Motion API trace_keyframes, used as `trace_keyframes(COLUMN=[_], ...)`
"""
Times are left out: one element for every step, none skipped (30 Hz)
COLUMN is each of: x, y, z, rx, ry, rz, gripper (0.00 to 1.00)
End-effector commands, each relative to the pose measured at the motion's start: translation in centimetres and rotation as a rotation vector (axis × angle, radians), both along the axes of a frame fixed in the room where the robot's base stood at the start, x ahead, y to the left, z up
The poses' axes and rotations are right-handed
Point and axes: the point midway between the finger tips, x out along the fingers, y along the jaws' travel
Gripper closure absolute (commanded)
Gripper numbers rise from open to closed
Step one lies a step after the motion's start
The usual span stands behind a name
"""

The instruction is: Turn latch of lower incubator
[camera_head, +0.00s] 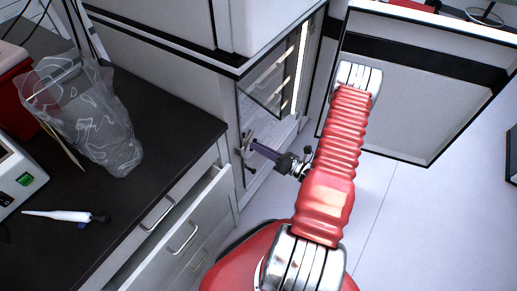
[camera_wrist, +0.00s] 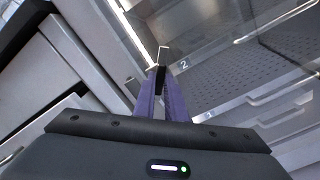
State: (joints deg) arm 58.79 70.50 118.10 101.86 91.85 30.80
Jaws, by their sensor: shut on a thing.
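The lower incubator (camera_head: 228,110) is a white cabinet with its outer door (camera_head: 410,115) swung open to the right. Its glass inner door (camera_head: 268,88) shows lit edges, and shelves marked with numbers show through the glass in the wrist view (camera_wrist: 240,60). A small metal latch (camera_head: 246,141) sits at the lower left of the glass front. It shows as a thin bent metal piece in the wrist view (camera_wrist: 162,50). My gripper (camera_head: 253,146), with purple fingers, reaches the latch from the right. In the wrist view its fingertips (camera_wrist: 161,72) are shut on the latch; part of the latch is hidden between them.
A dark bench (camera_head: 110,230) on the left carries a clear bag-like bin (camera_head: 95,120), a pipette (camera_head: 62,216) and a white device (camera_head: 18,178). A drawer (camera_head: 185,225) under the bench stands out partly. Floor (camera_head: 390,225) is clear on the right.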

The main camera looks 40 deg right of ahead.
Motion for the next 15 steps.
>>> trace_keyframes(x=[-0.06, -0.06, -0.06, -0.06, -0.05, -0.05, -0.05, -0.04, -0.03, -0.03, -0.03, -0.02, -0.01, 0.0, 0.0], y=[0.21, 0.21, 0.2, 0.2, 0.2, 0.19, 0.19, 0.18, 0.18, 0.17, 0.17, 0.15, 0.13, 0.13, 0.12], z=[-0.19, -0.19, -0.21, -0.21, -0.22, -0.23, -0.24, -0.25, -0.25, -0.26, -0.27, -0.27, -0.27, -0.26, -0.26], rx=[0.042, 0.07, 0.105, 0.132, 0.159, 0.195, 0.221, 0.248, 0.284, 0.31, 0.33, 0.351, 0.36, 0.364, 0.363], ry=[0.019, 0.028, 0.041, 0.051, 0.061, 0.073, 0.083, 0.092, 0.105, 0.114, 0.121, 0.128, 0.131, 0.132, 0.132], rz=[0.003, 0.003, 0.003, 0.003, 0.003, 0.003, 0.003, 0.003, 0.003, 0.003, 0.003, 0.002, 0.002, 0.002, 0.001], gripper=[1.0, 1.0, 1.0, 1.0, 1.0, 1.0, 1.0, 1.0, 1.0, 1.0, 1.0, 1.0, 1.0, 1.0, 1.0])
